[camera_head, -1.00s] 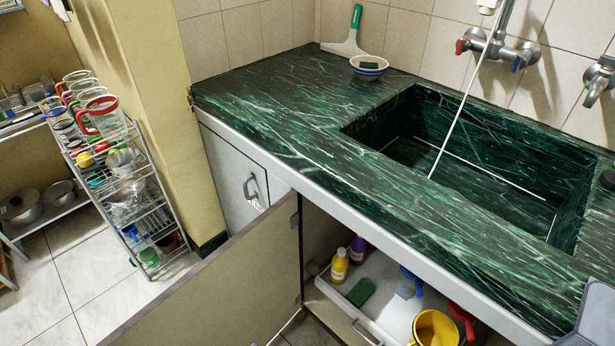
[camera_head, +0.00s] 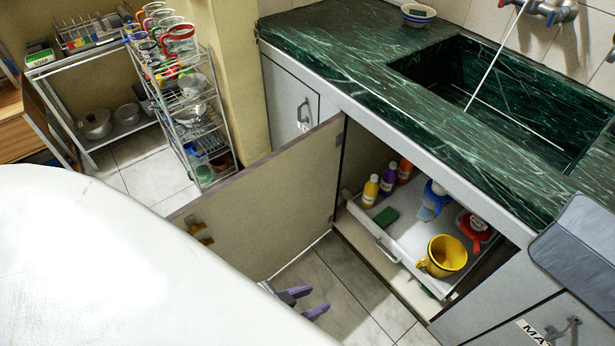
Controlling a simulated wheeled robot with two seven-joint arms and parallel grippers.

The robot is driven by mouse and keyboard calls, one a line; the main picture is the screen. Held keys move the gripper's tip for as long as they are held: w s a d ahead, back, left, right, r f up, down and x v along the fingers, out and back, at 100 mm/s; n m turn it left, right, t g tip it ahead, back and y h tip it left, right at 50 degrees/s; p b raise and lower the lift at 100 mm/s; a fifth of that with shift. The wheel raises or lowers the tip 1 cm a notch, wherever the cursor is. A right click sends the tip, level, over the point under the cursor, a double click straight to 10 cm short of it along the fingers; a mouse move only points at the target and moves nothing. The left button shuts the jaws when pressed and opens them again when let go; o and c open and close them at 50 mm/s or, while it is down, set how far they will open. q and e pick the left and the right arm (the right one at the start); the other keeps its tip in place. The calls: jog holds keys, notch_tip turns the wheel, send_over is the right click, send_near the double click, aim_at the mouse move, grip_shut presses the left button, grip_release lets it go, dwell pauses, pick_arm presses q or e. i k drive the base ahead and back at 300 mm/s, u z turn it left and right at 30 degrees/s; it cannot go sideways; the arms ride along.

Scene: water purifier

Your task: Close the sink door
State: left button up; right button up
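The sink door (camera_head: 265,205) stands wide open, hinged at its right edge beside the cabinet opening, with its plain inner face toward me. My white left arm covers its lower left part. A small brass-coloured fitting (camera_head: 200,232) shows near the door's outer edge. My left gripper (camera_head: 309,302) has purple fingertips spread apart with nothing between them. In the picture it is below the door, over the floor in front of the cabinet, and appears apart from the door. My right gripper is not in view.
A drawer tray (camera_head: 382,245) in the opening holds bottles, a green sponge (camera_head: 386,217) and a yellow mug (camera_head: 446,256). The green counter (camera_head: 345,60) with its sink is above. A wire rack (camera_head: 205,125) stands left of the cabinet. Tiled floor (camera_head: 340,285) lies clear before the opening.

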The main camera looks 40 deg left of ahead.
aim_at(260, 218)
jog(key=z, duration=2.65)
jog(key=k, duration=3)
jog(key=u, duration=1.55)
